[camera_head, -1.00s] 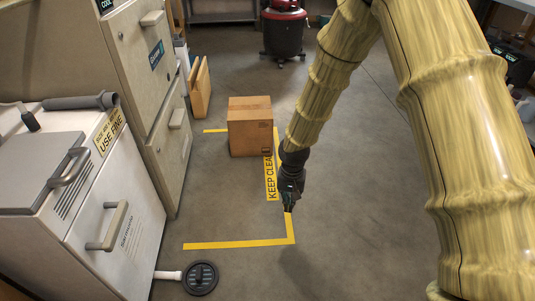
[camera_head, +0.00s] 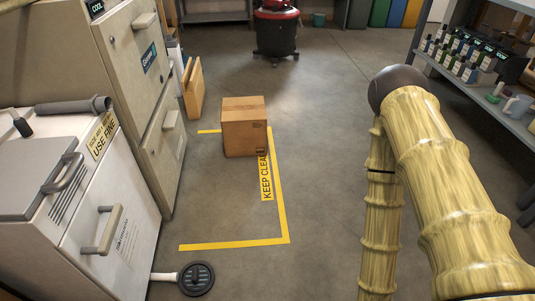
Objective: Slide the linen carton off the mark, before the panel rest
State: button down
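The linen carton (camera_head: 244,127) is a brown cardboard box, upright on the floor. It stands at the far end of the area framed by the yellow floor mark (camera_head: 232,244), and seems to overlap the far right corner of the tape. The mark's right side carries a "KEEP CLEAR" label (camera_head: 266,178). A flat tan board (camera_head: 192,88), perhaps the panel, leans by the cabinet at the left, apart from the carton. My arm is folded at the right of the picture. My gripper is out of view below the frame.
A tall beige cabinet (camera_head: 137,60) and a white unit (camera_head: 120,225) line the left. A black round-headed tool (camera_head: 197,278) lies near the front. A red and black shop vacuum (camera_head: 275,33) stands at the back. A shelf (camera_head: 455,78) with bottles is at right. The middle floor is clear.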

aim_at(243, 119)
jog(key=z, duration=0.8)
jog(key=i, duration=1.65)
jog(key=u, duration=1.65)
